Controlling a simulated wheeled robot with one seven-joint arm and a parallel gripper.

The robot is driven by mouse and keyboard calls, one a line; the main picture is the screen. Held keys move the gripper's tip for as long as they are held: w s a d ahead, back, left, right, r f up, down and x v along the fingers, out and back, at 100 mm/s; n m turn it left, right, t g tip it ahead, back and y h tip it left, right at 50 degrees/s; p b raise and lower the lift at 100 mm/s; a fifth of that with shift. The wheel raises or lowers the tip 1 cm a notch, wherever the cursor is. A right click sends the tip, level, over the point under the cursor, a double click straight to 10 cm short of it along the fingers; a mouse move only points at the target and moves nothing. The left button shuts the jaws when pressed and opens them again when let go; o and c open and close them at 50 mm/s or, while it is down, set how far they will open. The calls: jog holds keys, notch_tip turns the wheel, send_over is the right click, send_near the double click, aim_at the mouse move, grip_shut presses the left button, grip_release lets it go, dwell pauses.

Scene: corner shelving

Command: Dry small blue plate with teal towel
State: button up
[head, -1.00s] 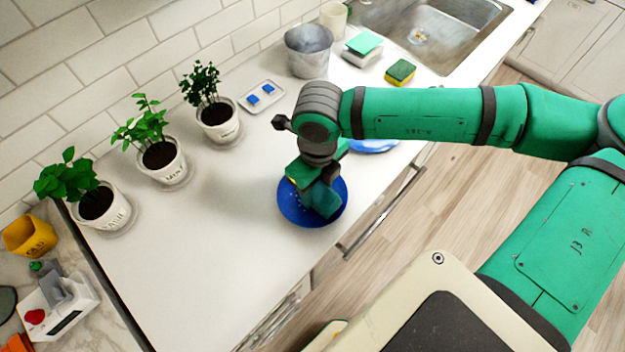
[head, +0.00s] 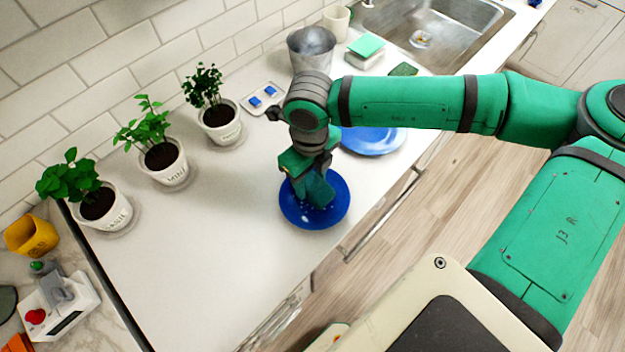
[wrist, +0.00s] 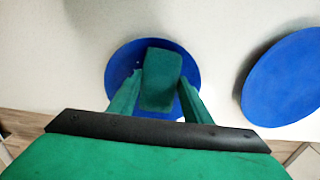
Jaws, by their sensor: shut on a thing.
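The small blue plate (head: 337,209) lies on the white counter near its front edge, with pale specks on its surface in the head view. It also shows in the wrist view (wrist: 121,62). My gripper (head: 306,180) is over the plate and shut on the teal towel (head: 318,190), a folded bundle that hangs down over the plate's middle. In the wrist view the towel (wrist: 161,80) sits between the two fingers and hides part of the plate. Whether the towel touches the plate is hard to tell.
A larger blue plate (head: 372,141) lies behind, partly under my arm; it also shows in the wrist view (wrist: 285,75). Potted plants (head: 163,160) line the wall. A metal bucket (head: 311,50), sponge (head: 403,69) and sink (head: 440,30) are at the back. The counter left of the plate is clear.

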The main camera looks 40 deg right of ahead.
aim_at(311, 180)
jog(key=shift+r, duration=3)
jog(key=shift+r, duration=1.5)
